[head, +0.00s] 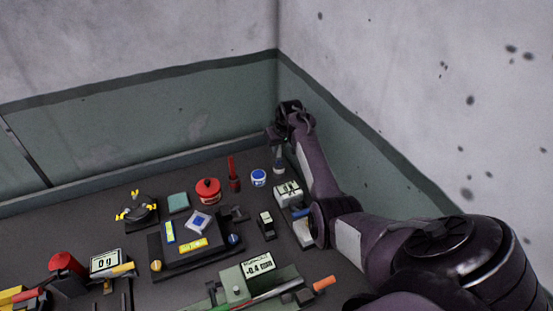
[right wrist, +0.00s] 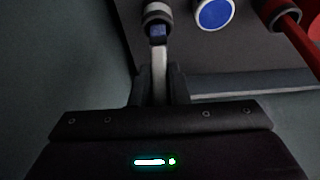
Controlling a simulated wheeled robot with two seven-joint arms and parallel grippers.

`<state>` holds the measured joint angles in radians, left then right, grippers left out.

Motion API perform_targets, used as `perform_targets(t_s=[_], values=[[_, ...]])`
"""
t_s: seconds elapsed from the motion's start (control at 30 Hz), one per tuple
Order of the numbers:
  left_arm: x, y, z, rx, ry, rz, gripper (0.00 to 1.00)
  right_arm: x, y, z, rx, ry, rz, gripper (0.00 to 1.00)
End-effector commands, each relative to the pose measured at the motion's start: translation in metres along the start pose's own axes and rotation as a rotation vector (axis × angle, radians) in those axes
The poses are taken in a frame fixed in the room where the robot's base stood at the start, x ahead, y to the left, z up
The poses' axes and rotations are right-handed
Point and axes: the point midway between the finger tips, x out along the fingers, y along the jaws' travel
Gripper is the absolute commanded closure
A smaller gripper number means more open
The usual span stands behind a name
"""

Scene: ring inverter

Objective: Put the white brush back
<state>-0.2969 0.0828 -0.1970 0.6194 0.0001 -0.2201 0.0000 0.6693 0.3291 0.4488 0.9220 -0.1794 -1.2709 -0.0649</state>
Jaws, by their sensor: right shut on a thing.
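The white brush (right wrist: 159,75) is between the fingers of my right gripper (right wrist: 159,88) in the right wrist view. Its pale handle is gripped, and a dark blue band and a grey round end show beyond the fingers. In the head view the brush (head: 278,160) hangs roughly upright below my right gripper (head: 275,136), at the back right of the bench near the wall corner. I cannot tell whether its lower end touches the bench or a holder. My left gripper is not in view.
A blue-lidded jar (head: 259,178) stands just left of the brush, beside a red upright tool (head: 234,175) and a red tin (head: 208,190). A boxy meter (head: 288,193) sits below my right arm. The green wall panel (head: 345,135) is close on the right.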

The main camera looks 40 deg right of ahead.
Motion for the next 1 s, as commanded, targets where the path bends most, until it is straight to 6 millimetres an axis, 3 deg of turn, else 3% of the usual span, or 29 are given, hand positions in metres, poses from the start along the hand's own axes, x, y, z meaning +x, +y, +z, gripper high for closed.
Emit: perform_targets(t_s=[0.2, 0.47, 0.9, 0.93, 1.0], values=[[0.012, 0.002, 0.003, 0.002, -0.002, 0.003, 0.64, 0.012, 0.003, 0.006, 0.0, 0.001, 0.001, 1.0], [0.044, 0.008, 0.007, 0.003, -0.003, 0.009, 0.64, 0.044, 0.008, 0.025, 0.001, 0.001, 0.001, 1.0], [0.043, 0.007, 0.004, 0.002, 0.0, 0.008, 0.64, 0.047, 0.009, 0.026, 0.002, 0.0, 0.001, 1.0], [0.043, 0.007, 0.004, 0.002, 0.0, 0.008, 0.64, 0.046, 0.009, 0.026, 0.002, 0.001, 0.001, 0.81], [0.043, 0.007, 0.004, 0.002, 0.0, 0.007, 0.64, 0.046, 0.009, 0.026, 0.002, 0.0, 0.001, 0.72]])
